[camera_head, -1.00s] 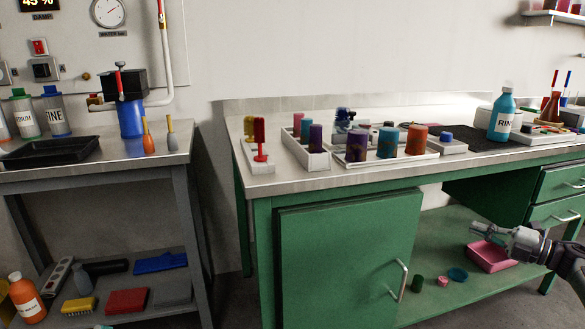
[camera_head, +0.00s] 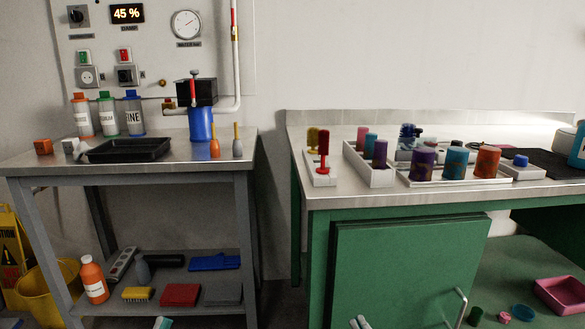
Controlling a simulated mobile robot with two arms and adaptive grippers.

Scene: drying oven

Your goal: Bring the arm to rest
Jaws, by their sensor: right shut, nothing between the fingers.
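The tips of my right gripper (camera_head: 360,322) just show at the bottom edge, in front of the green cabinet door (camera_head: 400,270). They are small and pale, and the rest of the gripper and its arm are out of view. The gripper is shut and empty, apart from the bench-top items. My left gripper is not in view.
The green bench (camera_head: 440,203) carries a white tray (camera_head: 455,182) of colored cylinders. The door handle (camera_head: 459,307) sticks out at lower right. A grey table (camera_head: 190,155) stands at left, with bottles and a black tray (camera_head: 128,150). A yellow bucket (camera_head: 50,287) stands beside it.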

